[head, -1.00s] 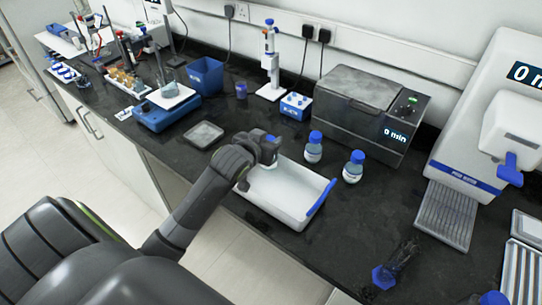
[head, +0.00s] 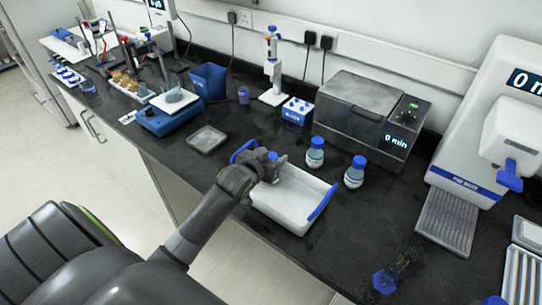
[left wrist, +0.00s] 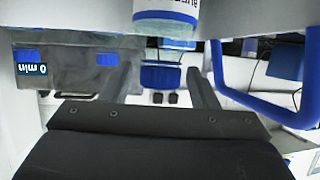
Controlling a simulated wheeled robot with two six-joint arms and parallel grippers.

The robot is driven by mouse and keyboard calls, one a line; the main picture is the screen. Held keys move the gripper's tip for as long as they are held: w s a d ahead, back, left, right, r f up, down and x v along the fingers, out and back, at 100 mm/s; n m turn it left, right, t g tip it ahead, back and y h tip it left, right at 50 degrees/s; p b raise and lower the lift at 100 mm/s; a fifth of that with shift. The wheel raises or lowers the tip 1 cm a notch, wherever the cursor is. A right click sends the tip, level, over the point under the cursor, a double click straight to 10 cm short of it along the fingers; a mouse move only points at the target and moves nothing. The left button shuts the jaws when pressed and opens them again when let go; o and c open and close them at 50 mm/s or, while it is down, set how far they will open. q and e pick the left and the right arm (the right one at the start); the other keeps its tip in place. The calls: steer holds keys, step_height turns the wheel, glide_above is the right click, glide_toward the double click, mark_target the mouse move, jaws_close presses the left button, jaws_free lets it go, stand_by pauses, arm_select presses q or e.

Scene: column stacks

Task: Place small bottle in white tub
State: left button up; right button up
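The white tub (head: 285,222) with blue handles sits near the counter's front edge. My left gripper (head: 275,170) is over its far left end. In the left wrist view, which looks upside down, the small bottle's labelled body (left wrist: 165,22) and blue cap (left wrist: 161,77) lie between the two fingers (left wrist: 162,88). Gaps show between fingers and cap, so the gripper looks open around it. The bottle appears upright inside the tub, but its base is hidden. A blue tub handle (left wrist: 262,110) shows beside it. My right gripper is out of view.
Behind are a grey heating unit (head: 360,110) and a blue-and-white rack (head: 298,110). A shallow grey tray (head: 206,139) lies left.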

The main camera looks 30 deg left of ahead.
arm_select(q)
steer(key=shift+r, duration=0.25)
steer(key=shift+s, duration=0.25)
steer(key=b+v, duration=0.1)
steer(key=v, duration=1)
steer(key=shift+s, duration=0.25)
